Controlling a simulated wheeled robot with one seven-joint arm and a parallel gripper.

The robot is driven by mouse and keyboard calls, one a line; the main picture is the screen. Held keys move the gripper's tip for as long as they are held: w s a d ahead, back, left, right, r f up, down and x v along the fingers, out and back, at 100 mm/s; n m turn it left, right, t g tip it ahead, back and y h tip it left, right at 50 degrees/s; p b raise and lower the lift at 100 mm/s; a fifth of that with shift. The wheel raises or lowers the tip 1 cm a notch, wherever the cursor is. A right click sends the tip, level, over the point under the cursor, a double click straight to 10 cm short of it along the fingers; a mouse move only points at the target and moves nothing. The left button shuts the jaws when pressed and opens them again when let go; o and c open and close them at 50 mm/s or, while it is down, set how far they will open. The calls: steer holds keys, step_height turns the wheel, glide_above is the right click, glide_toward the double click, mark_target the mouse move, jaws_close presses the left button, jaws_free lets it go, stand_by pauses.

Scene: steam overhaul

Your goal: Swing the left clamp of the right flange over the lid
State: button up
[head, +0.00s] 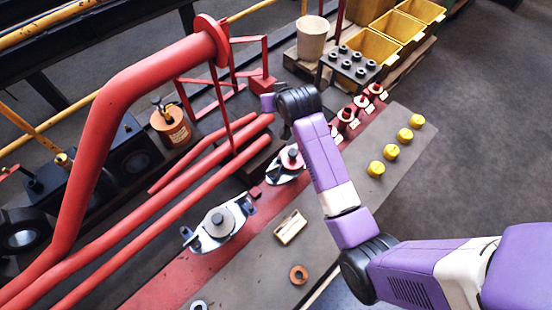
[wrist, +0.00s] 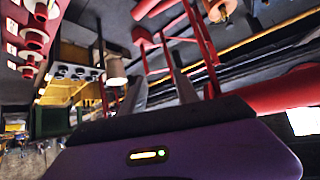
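The right flange (head: 290,158) is a silver fitting with a red-rimmed lid and a dark centre knob on the red strip of the bench. My forearm covers its right side, and a silver clamp part (head: 274,178) shows at its lower left. I cannot tell the clamp's exact position against the lid. The left flange (head: 218,222) has a grey lid with silver clamp parts at both sides. My gripper is raised beyond the right flange, apart from it, its fingers hidden in the head view. In the wrist view my gripper (wrist: 158,75) shows two grey fingers apart, with nothing between them.
Red pipes (head: 170,215) run along the left of the flanges, with a thin red upright near my wrist. Several red fittings (head: 360,105) and yellow caps (head: 390,152) stand on the bench. A small tray (head: 290,228) and a copper ring (head: 299,274) lie nearer. Yellow bins (head: 372,46) stand behind.

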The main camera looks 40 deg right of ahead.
step_height(320, 180, down, 3)
steer(key=a+m+g+y, duration=0.2)
steer(key=g, duration=0.2)
steer(key=g+y, duration=0.2)
steer(key=g, duration=0.3)
glide_above(279, 158)
steer(key=shift+m, duration=0.3)
step_height(279, 158, down, 4)
steer(key=shift+f, duration=0.25)
step_height(279, 158, down, 8)
steer(key=shift+r, duration=0.2)
jaws_close()
